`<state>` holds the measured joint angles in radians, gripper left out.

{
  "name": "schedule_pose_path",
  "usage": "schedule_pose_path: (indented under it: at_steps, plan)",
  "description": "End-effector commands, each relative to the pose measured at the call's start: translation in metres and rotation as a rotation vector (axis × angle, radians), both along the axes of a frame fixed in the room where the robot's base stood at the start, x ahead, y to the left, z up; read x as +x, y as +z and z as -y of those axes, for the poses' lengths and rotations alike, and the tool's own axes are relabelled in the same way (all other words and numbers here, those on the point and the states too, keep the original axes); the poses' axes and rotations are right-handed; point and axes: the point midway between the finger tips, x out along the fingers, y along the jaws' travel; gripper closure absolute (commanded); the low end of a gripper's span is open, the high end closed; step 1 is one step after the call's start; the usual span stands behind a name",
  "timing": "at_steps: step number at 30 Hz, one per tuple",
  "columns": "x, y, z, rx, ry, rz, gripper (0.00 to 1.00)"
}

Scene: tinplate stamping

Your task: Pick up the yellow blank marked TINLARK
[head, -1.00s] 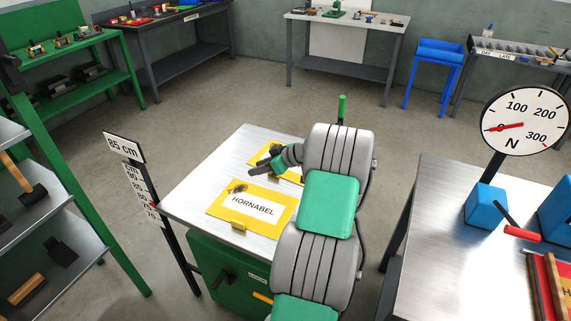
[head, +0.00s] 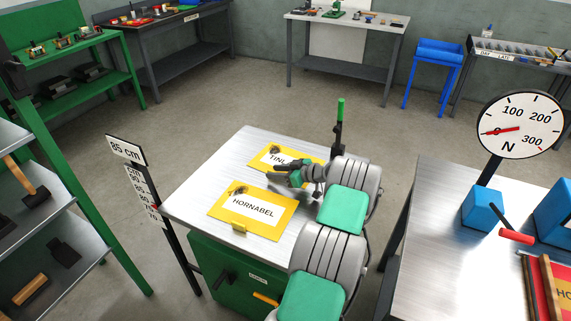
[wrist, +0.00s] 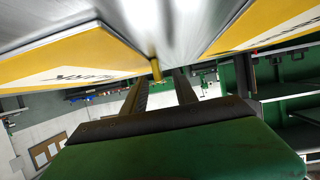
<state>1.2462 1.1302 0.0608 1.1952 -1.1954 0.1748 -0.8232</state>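The yellow blank marked TINLARK (head: 263,158) lies on the metal-topped table (head: 190,190), behind the HORNABEL blank. Only "TINL" of its label shows in the head view; my gripper covers part of it. In the wrist view this blank (wrist: 75,58) fills the upper left, and a small yellow tab (wrist: 156,70) stands at its edge. My gripper (wrist: 159,80) is open, its two dark fingers apart, with the tab just beyond and between their tips. In the head view my gripper (head: 287,172) is over the front edge of the TINLARK blank. I see nothing held.
The yellow HORNABEL blank (head: 255,207) lies nearer on the same table, with a tab (head: 239,226) on its front edge. It shows in the wrist view's upper right (wrist: 270,25). A height post (head: 140,175) stands left; another table (head: 440,220) with a dial (head: 522,125) is right.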

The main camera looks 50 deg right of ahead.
Motion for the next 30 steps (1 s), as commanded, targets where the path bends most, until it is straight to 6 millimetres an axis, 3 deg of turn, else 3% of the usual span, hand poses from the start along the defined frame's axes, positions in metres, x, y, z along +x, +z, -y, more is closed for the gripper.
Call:
schedule_pose_path:
  at_steps: [13,30]
  plan:
    - [-0.0004,-0.0001,0.0000,0.001,0.000,-0.001,1.00]
    - [-0.0003,0.0003,0.0001,0.000,0.000,0.000,1.00]
